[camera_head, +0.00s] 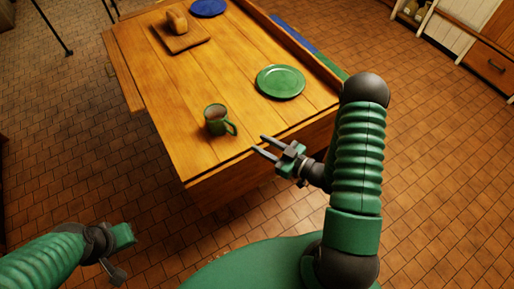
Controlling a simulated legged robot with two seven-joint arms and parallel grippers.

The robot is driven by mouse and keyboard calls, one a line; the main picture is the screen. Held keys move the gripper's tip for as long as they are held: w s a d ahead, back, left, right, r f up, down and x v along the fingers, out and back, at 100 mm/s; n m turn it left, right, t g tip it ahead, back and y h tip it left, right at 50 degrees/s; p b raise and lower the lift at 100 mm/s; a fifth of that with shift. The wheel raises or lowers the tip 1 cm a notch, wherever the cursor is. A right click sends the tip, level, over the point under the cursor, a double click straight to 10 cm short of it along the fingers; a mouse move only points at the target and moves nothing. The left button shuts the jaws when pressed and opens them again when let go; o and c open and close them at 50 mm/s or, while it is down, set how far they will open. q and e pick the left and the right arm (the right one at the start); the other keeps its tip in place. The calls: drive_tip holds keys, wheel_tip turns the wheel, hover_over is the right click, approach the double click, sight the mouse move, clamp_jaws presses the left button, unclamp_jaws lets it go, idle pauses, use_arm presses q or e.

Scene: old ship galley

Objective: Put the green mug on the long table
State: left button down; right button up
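The green mug (216,119) stands upright on the long wooden table (190,152), near its close end. Its handle points to the lower right. My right gripper (258,145) is at the table's near edge, to the right of and below the mug in the picture. Its two fingers are apart with nothing between them, and it is clear of the mug. My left gripper (122,256) is at the lower left, away from the table over the floor. Its fingers do not show clearly.
A green plate (280,82) lies on the table to the right of the mug. Farther back are a cutting board (196,41) with a loaf of bread (177,21) and a blue plate (208,7). A raised rail runs along the table's right side. White cabinets (452,37) stand at the upper right.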

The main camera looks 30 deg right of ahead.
drive_tip(key=w+g+h, duration=0.1)
drive_tip(key=w, duration=0.1)
drive_tip(key=w+f+g+h, duration=0.1)
drive_tip(key=w+g+h, duration=0.1)
drive_tip(key=shift+d+f+n+g, duration=0.15)
drive_tip(key=shift+d+n+g, duration=0.05)
drive_tip(key=shift+n+g, duration=0.1)
drive_tip(key=shift+d+r+m+g+h, duration=0.2)
drive_tip(key=shift+m+g+h, duration=0.2)
drive_tip(key=shift+g+h, duration=0.5)
drive_tip(key=s+a+r+m+g+h, duration=0.1)
drive_tip(key=s+a+r+m+g, duration=0.1)
drive_tip(key=s, duration=0.5)
drive_tip(key=s+a+r+m+g+h, duration=0.1)
drive_tip(key=s+a+r+m+g, duration=0.2)
drive_tip(key=s+a+r+g, duration=0.1)
drive_tip(key=s+a+g, duration=0.1)
drive_tip(key=s+a, duration=0.1)
drive_tip(key=s, duration=0.1)
drive_tip(key=shift+s, duration=0.35)
